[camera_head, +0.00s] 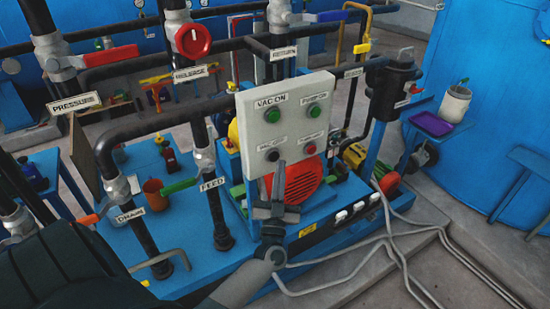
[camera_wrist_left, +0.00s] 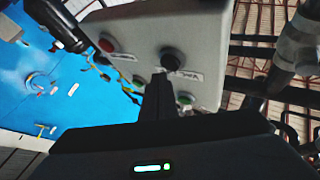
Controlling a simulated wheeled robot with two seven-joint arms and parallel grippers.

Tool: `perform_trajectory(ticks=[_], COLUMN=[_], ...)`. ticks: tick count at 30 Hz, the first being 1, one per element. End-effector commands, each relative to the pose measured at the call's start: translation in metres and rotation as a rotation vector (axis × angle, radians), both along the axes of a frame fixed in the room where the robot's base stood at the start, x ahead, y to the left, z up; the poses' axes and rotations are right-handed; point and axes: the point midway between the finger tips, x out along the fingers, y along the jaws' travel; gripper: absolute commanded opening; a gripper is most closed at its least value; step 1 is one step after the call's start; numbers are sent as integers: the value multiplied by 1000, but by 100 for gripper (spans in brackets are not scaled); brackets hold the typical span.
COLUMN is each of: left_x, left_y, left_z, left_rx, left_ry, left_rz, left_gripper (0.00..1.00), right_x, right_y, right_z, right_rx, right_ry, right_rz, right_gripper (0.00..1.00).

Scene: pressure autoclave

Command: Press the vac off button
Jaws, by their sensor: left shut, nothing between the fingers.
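The grey-white control box (camera_head: 292,132) carries two green buttons above and a black and a red one below. The black vac off button (camera_head: 272,155) is at lower left, its label partly hidden by my gripper. My left gripper (camera_head: 279,165) is shut and empty, its tips in front of the panel just below and right of that button. In the left wrist view the black button (camera_wrist_left: 172,60) shows just beyond the tips of the shut fingers (camera_wrist_left: 160,78). I cannot tell whether they touch the panel. My right gripper is not in view.
The vac on button (camera_head: 272,115) is above, and the red button (camera_head: 310,149) is to the right. Black pipes with valves, such as the feed pipe (camera_head: 215,205), stand left of the box. A red motor cover (camera_head: 298,182) sits behind and below it.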

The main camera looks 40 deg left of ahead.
Motion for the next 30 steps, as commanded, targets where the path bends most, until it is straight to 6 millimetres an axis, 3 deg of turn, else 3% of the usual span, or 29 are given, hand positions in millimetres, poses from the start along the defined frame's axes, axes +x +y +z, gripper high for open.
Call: perform_trajectory(ticks=[21, 30], left_x=[-18, -19], left_y=[-43, -46], left_z=[1, 0], left_rx=[-2, -1], left_ry=[0, 0], left_rz=[-1, 0], left_gripper=[0, 0], right_x=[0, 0], right_y=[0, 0], right_z=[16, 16], right_rx=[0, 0], right_ry=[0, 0], right_rz=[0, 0], right_gripper=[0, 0])
